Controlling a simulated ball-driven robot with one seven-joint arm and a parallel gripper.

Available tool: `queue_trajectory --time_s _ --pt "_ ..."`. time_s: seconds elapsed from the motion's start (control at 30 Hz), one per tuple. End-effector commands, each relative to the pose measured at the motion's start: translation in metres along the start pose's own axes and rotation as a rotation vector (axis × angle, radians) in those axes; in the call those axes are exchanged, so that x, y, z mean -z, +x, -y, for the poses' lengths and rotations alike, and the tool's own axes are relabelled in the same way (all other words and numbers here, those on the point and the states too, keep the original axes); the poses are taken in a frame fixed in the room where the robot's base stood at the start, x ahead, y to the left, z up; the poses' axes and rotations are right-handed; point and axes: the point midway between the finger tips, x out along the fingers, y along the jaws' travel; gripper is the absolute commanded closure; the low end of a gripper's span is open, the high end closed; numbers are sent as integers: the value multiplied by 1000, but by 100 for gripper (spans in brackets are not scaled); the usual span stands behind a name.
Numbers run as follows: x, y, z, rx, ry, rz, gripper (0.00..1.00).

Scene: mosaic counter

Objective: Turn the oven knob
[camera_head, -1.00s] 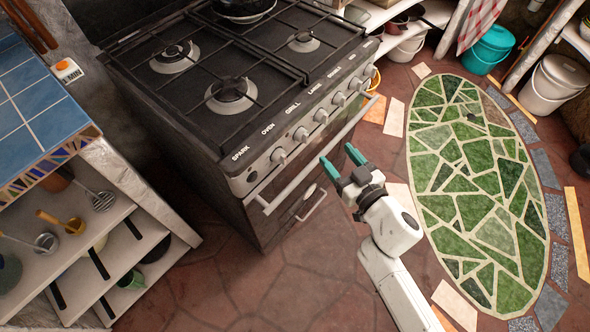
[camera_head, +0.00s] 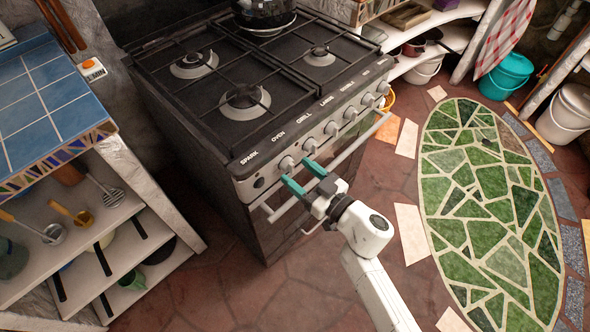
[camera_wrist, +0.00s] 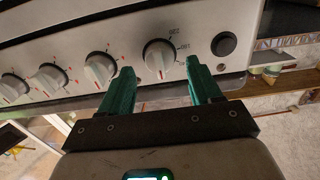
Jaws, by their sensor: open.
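The oven knob (camera_head: 287,163) is a pale round knob on the stove's front panel, below the OVEN label and beside the dark spark button (camera_head: 259,182). In the wrist view the oven knob (camera_wrist: 157,55) has printed marks at its side, and its raised grip runs roughly up and down. My gripper (camera_head: 298,172) has green fingers pointing at the panel just in front of the knob. In the wrist view my gripper (camera_wrist: 160,68) is open, with the knob showing between and beyond its fingertips. I cannot tell whether either finger touches it.
The grill knob (camera_head: 310,146) is close beside the oven knob, with several more along the panel. The oven door handle (camera_head: 335,165) runs below them. A dark pot (camera_head: 264,12) sits on a back burner. A tiled counter (camera_head: 50,100) with shelves stands left.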

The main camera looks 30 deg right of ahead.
Motion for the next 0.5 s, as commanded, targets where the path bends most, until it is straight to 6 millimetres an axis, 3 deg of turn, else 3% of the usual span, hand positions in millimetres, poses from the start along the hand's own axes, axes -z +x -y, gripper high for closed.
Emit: queue_trajectory --time_s 0.2,0.5 --pt "0 19 0 -1 0 0 37" --pt "0 21 0 0 1 1 37"
